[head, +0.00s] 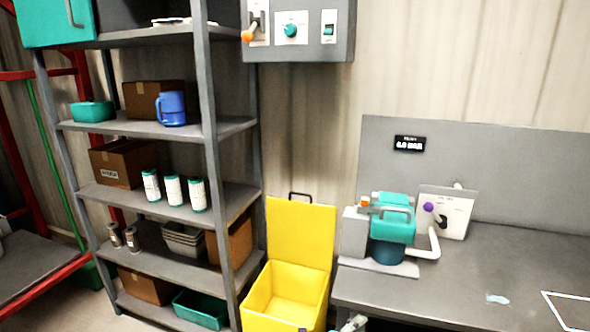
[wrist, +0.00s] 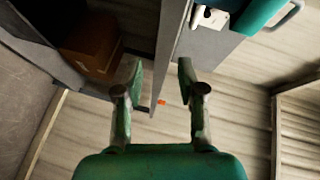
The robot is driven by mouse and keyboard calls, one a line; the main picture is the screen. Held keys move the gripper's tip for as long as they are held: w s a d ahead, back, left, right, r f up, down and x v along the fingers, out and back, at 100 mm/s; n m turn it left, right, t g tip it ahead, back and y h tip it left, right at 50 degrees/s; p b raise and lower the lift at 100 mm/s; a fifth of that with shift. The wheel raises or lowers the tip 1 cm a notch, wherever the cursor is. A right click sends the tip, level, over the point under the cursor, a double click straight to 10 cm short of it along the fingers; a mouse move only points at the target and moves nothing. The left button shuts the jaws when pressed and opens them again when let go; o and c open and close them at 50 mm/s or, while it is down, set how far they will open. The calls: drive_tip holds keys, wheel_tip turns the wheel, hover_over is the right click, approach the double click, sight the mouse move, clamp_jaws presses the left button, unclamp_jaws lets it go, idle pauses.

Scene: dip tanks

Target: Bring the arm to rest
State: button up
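My gripper (wrist: 158,78) shows in the wrist view with its two green, worn fingers standing apart. It is open, and nothing is held between the fingertips. Behind the fingers are a grey panel edge and the ribbed wall. In the head view the gripper cannot be clearly made out; only a small pale piece, possibly of my arm, shows at the bottom edge right of the yellow bin.
A grey shelf rack (head: 212,140) with boxes, canisters and a blue jug (head: 172,108) stands left. An open yellow bin (head: 258,306) stands beside it. A grey bench (head: 450,282) with a teal pump (head: 394,222) is right. A control box (head: 342,30) hangs above.

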drive_tip(key=s+d+n+t, duration=0.4)
drive_tip(key=s, duration=0.7)
drive_tip(key=s+d+n+t, duration=0.3)
drive_tip(key=s+d, duration=0.2)
drive_tip(key=s, duration=0.5)
drive_tip(key=s+a+n+g+y, duration=0.1)
drive_tip(key=s+a+n+y, duration=0.2)
drive_tip(key=s, duration=1.2)
drive_tip(key=s+a+r+n+g+y, duration=0.1)
drive_tip(key=s+a+n+g+y, duration=0.1)
drive_tip(key=s+n+y, duration=0.6)
drive_tip(key=s+a+n, duration=0.1)
drive_tip(key=s+n, duration=0.5)
drive_tip(key=s, duration=0.1)
drive_tip(key=shift+s+a+n+y, duration=0.2)
drive_tip(key=shift+s+n+y, duration=0.1)
drive_tip(key=shift+r, duration=0.1)
